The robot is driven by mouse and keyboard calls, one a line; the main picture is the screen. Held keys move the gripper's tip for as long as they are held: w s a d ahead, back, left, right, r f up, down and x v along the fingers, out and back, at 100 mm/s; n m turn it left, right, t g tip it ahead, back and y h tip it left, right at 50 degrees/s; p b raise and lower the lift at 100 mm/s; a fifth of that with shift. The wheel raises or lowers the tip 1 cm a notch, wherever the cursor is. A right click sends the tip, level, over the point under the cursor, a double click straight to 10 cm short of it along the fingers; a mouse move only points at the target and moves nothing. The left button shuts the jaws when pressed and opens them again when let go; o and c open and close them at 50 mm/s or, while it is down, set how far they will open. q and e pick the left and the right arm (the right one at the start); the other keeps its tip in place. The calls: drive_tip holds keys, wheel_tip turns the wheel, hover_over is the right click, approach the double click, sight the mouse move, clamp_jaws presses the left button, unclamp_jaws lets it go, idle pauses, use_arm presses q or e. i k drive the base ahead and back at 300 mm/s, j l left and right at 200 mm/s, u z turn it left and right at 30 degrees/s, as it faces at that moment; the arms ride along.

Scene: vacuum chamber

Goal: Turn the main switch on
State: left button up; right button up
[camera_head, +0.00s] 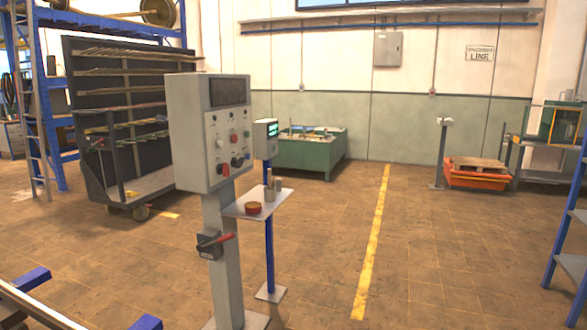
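A grey control panel (209,133) stands on a grey post left of the middle. Its face has a dark screen, several small buttons, and knobs in red, black and white. Lower on the post is a dark grey switch box (209,244) with a red lever handle (217,241). The lever lies nearly level, its free end pointing right and slightly up. I cannot tell from its label which position this is. Neither of my grippers shows in the view, and nothing is touching the switch box or the panel.
A small shelf (243,205) with a red bowl (253,208) and small cylinders juts out right of the post, beside a blue stand (268,247). Blue-ended metal parts (147,322) are at the lower left.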

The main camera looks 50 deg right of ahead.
sight(224, 168)
drive_tip(key=z, duration=1.2)
drive_tip(key=i+l+u, duration=0.1)
drive_tip(key=i+u, duration=0.15)
drive_tip(key=i, duration=0.25)
